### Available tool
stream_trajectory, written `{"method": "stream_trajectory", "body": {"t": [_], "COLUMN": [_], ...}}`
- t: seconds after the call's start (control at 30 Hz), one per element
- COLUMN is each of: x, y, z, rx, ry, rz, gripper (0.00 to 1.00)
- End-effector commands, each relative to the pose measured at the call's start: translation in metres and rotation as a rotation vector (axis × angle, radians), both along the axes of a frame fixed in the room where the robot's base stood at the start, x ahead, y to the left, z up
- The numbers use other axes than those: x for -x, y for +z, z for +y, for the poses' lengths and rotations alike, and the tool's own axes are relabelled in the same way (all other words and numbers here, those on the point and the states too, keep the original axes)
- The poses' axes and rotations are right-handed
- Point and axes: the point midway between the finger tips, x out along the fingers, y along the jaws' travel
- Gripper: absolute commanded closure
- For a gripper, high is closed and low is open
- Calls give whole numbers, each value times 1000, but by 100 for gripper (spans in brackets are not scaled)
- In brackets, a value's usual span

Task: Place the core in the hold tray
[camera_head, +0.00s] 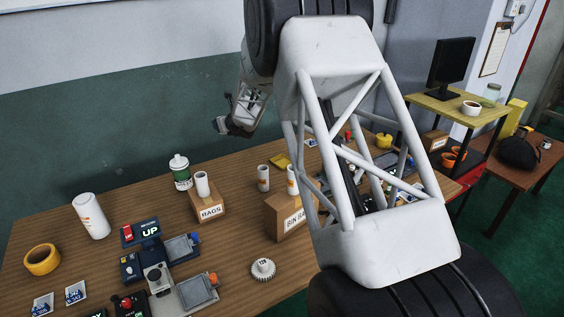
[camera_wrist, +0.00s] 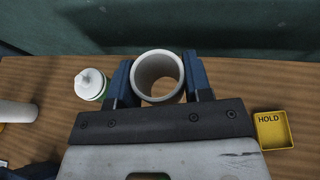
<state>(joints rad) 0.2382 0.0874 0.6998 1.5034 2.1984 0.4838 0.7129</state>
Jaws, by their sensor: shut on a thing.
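My gripper (camera_wrist: 158,77) is shut on a white hollow core (camera_wrist: 160,98) in the wrist view, with one blue finger on each side of it. The core's round open end faces the camera. The yellow hold tray (camera_wrist: 274,145), marked HOLD, lies on the table to the right of the gripper, apart from the core, and looks empty. In the head view the tray shows as a small yellow patch (camera_head: 280,161) near the table's back edge. My gripper (camera_head: 222,124) is above the back of the table there; the core in it cannot be made out.
A green and white bottle (camera_wrist: 91,84) stands left of the gripper. A RAGS box (camera_head: 209,208) and a BIN box (camera_head: 285,219) have white rolls at them. My arm hides much of the table's right side.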

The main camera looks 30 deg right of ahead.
Motion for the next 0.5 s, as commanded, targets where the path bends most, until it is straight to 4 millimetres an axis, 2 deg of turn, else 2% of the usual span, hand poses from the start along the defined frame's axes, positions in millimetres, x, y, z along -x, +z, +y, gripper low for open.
{"method": "stream_trajectory", "body": {"t": [0.03,0.1,0.5], "x": [0,1,17], "y": [-1,-2,-2], "z": [-19,-43,-177], "rx": [-1,-1,-2], "ry": [-24,-55,-223], "rz": [1,2,4], "gripper": [77,77,77]}}
